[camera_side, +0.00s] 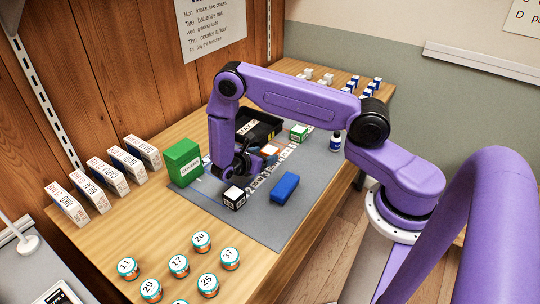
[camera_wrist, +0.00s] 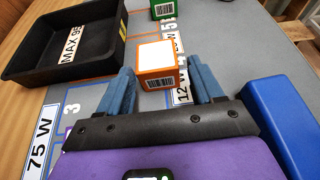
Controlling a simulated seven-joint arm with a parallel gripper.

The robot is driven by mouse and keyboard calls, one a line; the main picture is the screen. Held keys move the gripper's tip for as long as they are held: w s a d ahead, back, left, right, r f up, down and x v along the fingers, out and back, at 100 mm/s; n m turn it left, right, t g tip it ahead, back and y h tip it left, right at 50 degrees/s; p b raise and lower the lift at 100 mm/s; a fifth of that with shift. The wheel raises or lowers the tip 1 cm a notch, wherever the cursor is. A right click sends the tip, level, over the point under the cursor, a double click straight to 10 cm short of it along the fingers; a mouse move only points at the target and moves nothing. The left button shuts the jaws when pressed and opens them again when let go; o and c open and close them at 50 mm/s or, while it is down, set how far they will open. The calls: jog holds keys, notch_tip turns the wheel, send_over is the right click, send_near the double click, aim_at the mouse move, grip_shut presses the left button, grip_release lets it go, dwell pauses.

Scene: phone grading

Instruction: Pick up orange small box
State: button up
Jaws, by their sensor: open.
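In the side view the orange box (camera_side: 269,150) shows right of my gripper (camera_side: 240,168), partly hidden by my wrist.
A black tray (camera_wrist: 112,62) marked "MAX 95" is left of the orange box. A blue block (camera_wrist: 275,120) lies close at right. A green box (camera_wrist: 165,9) stands behind. In the side view, a large green box (camera_side: 183,163) and a black-and-white box (camera_side: 234,198) stand nearby.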

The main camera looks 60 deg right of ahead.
aim_at(271, 153)
jog(key=shift+f+x, duration=0.15)
jog(key=shift+x, duration=1.2)
jog(key=shift+f+x, duration=0.15)
jog(key=shift+x, duration=1.2)
jog(key=shift+w+a, duration=0.1)
jog(key=shift+w, duration=0.05)
jog(key=c, duration=0.8)
